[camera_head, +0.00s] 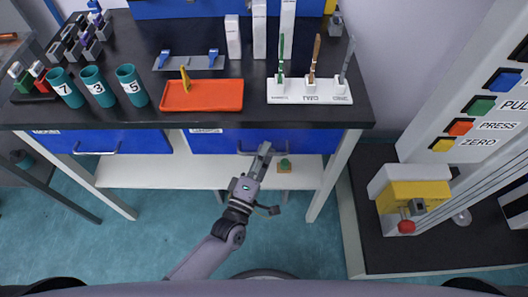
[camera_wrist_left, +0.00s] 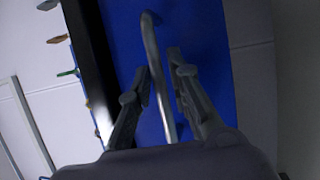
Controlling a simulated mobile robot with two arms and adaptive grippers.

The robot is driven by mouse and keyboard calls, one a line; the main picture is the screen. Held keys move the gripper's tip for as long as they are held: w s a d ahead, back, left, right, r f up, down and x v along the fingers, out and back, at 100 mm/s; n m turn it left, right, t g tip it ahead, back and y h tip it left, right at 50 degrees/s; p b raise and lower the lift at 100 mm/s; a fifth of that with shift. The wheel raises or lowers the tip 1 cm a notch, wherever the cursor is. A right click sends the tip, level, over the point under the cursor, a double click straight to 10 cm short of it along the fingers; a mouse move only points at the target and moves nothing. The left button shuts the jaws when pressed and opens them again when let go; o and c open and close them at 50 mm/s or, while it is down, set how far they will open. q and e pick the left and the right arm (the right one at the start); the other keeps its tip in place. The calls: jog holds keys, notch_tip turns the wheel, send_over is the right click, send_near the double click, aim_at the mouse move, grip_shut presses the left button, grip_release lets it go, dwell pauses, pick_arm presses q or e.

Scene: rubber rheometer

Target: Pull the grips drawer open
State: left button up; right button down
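Two blue drawers hang under the dark bench top, a left one (camera_head: 140,140) and a right one (camera_head: 225,143). Both look shut. Their labels are too small to read, so I cannot tell which is the grips drawer. My left gripper (camera_head: 264,150) is at the front of the right drawer, at its metal handle (camera_head: 243,152). In the left wrist view the handle (camera_wrist_left: 153,50) runs lengthwise between the two spread fingers of the gripper (camera_wrist_left: 160,70), with the blue drawer front (camera_wrist_left: 205,35) behind. The fingers are not closed on the bar. My right gripper is not in view.
On the bench top stand numbered teal cups (camera_head: 98,86), an orange tray (camera_head: 203,96) and a white tool rack (camera_head: 310,91). A pale lower shelf (camera_head: 150,174) lies below the drawers. A machine with a yellow block (camera_head: 418,193) stands right. Floor before the drawers is clear.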

pick_arm(q)
grip_shut()
jog(key=shift+s+f, duration=0.1)
jog(key=shift+s, duration=0.05)
dwell(0.5)
